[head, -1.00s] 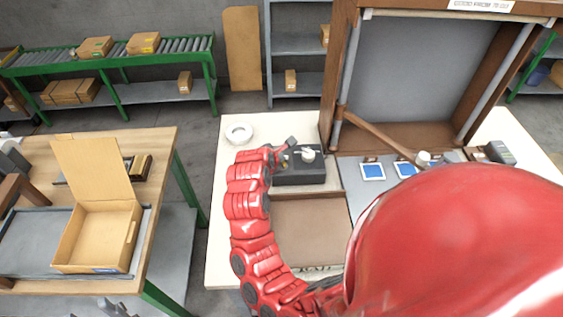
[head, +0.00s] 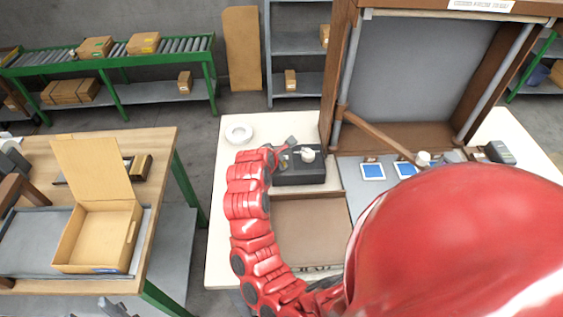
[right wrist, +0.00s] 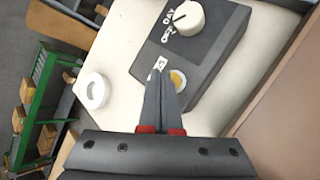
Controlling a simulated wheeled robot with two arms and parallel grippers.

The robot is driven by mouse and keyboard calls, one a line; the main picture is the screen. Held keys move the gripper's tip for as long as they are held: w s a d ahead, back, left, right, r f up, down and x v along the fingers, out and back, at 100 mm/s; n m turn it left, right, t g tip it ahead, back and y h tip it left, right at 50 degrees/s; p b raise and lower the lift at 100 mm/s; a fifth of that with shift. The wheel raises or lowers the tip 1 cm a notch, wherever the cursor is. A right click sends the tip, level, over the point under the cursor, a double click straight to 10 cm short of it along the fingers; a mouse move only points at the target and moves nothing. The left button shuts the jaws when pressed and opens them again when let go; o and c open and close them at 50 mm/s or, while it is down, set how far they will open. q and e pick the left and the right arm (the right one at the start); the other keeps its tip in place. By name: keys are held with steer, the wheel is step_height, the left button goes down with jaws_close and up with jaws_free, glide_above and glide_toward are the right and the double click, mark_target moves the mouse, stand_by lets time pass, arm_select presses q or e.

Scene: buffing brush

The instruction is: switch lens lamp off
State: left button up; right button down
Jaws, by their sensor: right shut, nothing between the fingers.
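A dark grey control box (head: 300,175) stands on the pale worktop, left of the large open-lidded case. In the right wrist view the box (right wrist: 222,48) has a white dial (right wrist: 188,18) with "DAY" and "OFF" marks. A round yellow part (right wrist: 178,78) sits lower on its face, beside a small white label. My right gripper (head: 288,146) is at the box's left end. In the right wrist view its shut, empty fingertips (right wrist: 163,76) are over the label, just left of the yellow part, which they partly cover. I cannot tell whether they touch. My left gripper (head: 117,308) barely shows at the bottom edge.
A white ring (head: 239,132) lies left of the box; it also shows in the right wrist view (right wrist: 94,91). The open case (head: 432,75) rises behind, with a slanted brown bar. Blue-faced cards (head: 373,171) lie in front. An open carton (head: 105,232) stands on the left table.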

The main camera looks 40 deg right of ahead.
stand_by(0.4)
steer(key=shift+f+b, duration=0.45)
steer(key=shift+b, duration=0.5)
steer(key=shift+f+b, duration=0.3)
steer(key=shift+b, duration=0.15)
steer(key=shift+r, duration=0.1)
steer(key=shift+r, duration=0.65)
step_height(320, 180, up, 6)
steer(key=shift+b, duration=0.35)
stand_by(0.3)
